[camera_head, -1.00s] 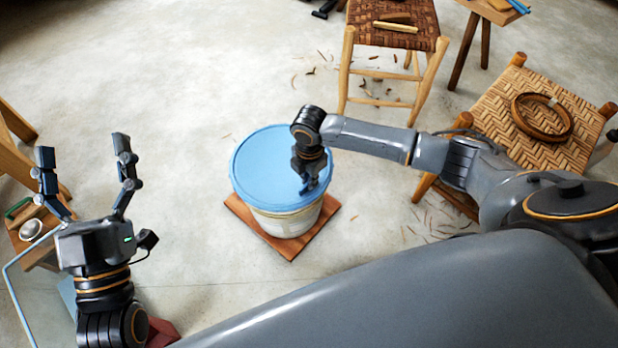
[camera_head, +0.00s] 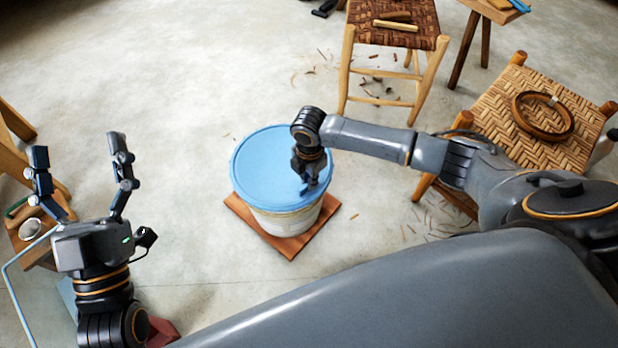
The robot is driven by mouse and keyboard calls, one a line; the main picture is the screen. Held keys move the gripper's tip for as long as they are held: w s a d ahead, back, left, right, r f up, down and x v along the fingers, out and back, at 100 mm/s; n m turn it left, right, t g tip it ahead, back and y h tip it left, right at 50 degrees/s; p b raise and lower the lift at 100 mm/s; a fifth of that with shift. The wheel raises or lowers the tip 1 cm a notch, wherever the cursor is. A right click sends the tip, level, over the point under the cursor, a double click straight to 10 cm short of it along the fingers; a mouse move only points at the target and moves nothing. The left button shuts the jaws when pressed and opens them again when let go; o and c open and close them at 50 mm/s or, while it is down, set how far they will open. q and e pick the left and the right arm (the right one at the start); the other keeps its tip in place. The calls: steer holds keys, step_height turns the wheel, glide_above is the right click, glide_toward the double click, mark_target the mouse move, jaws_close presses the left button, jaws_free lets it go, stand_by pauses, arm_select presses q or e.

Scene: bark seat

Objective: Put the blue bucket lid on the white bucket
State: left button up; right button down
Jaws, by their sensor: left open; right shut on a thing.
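The blue bucket lid (camera_head: 265,170) lies over the top of the white bucket (camera_head: 288,222) and hides its opening. It looks level; I cannot tell whether its rim is pressed down all round. The bucket stands upright on a square reddish-brown board (camera_head: 290,247) on the floor. My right gripper (camera_head: 308,188) reaches down onto the right part of the lid and is shut on the lid; its fingertips are partly hidden. My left gripper (camera_head: 80,178) is open and empty, fingers pointing up, well to the left of the bucket.
A woven dark stool (camera_head: 410,35) stands behind, and a woven light seat with a hoop (camera_head: 542,115) on it stands at the right. Wood shavings lie on the floor near both. A wooden bench with a small strainer (camera_head: 30,228) is at the left. Floor left of the bucket is clear.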

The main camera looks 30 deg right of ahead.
arm_select(q)
steer(key=shift+s+r+t, duration=0.35)
steer(key=shift+r+t, duration=0.15)
arm_select(e)
steer(key=shift+f, duration=0.45)
steer(key=c, duration=1)
jaws_free()
